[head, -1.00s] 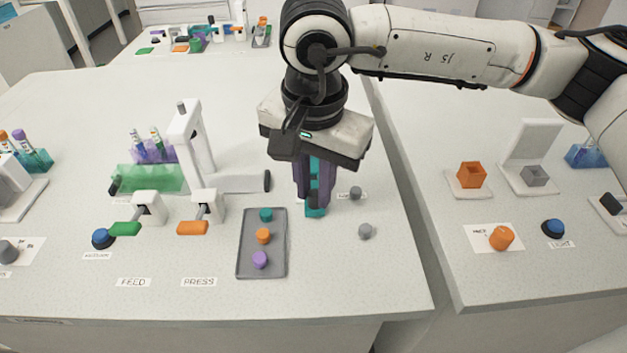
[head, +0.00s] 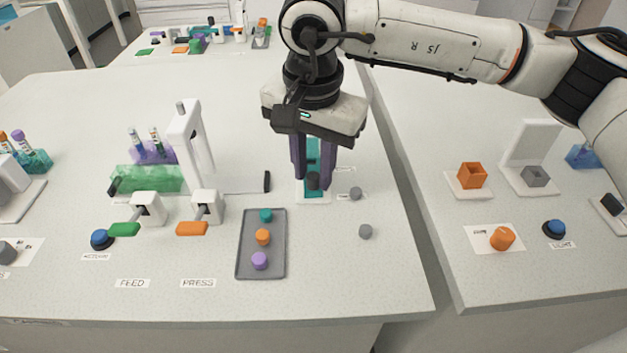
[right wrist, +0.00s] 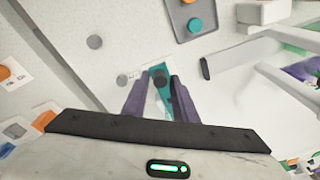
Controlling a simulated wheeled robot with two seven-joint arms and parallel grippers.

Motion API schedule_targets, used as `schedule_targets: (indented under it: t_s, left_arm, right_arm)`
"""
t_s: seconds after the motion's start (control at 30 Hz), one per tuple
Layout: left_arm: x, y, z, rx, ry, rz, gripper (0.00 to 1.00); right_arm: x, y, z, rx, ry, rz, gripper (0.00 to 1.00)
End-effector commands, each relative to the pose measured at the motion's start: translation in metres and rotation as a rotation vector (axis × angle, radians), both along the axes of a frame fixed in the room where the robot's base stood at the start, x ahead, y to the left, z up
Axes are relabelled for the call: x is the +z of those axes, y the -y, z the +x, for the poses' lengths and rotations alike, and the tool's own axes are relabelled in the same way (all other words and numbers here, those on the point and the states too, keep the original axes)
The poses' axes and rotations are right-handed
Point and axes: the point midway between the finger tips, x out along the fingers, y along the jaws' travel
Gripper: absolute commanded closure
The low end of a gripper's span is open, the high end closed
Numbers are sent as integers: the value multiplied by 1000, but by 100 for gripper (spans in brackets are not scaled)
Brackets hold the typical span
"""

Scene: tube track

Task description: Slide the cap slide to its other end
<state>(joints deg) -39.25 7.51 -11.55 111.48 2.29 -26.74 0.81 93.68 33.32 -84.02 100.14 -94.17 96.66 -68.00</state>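The cap slide is a teal track (head: 314,150) on a white plate, with a dark round knob (head: 313,181) toward its near end. It also shows in the right wrist view as a teal strip (right wrist: 158,72) with a dark knob between the fingers. My right gripper (head: 313,182) points down over the slide, its purple fingers apart on either side of the track. In the right wrist view the fingers (right wrist: 160,88) are spread, with no clear contact on the knob. The fingers hide parts of the track's sides. My left gripper is in no view.
A grey tray (head: 275,270) with teal, orange and purple caps lies front left of the slide. Two grey knobs (head: 365,231) sit to its right. A white press stand (head: 190,145) and green and orange levers (head: 192,228) stand to the left. The table's right edge is nearby.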

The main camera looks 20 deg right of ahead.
Motion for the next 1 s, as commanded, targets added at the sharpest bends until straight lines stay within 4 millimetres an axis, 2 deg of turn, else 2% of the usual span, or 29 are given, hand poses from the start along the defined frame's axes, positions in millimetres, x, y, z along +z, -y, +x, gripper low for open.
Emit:
schedule_targets:
  t_s: [0.17, 0.6, 1.0]
  left_arm:
    - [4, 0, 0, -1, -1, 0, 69]
    - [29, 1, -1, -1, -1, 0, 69]
    - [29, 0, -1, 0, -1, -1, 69]
  right_arm:
    - [6, 0, 0, 0, 1, 1, 74]
    - [48, 0, 0, 0, -1, 1, 74]
    - [50, 0, 0, 0, -1, 1, 74]
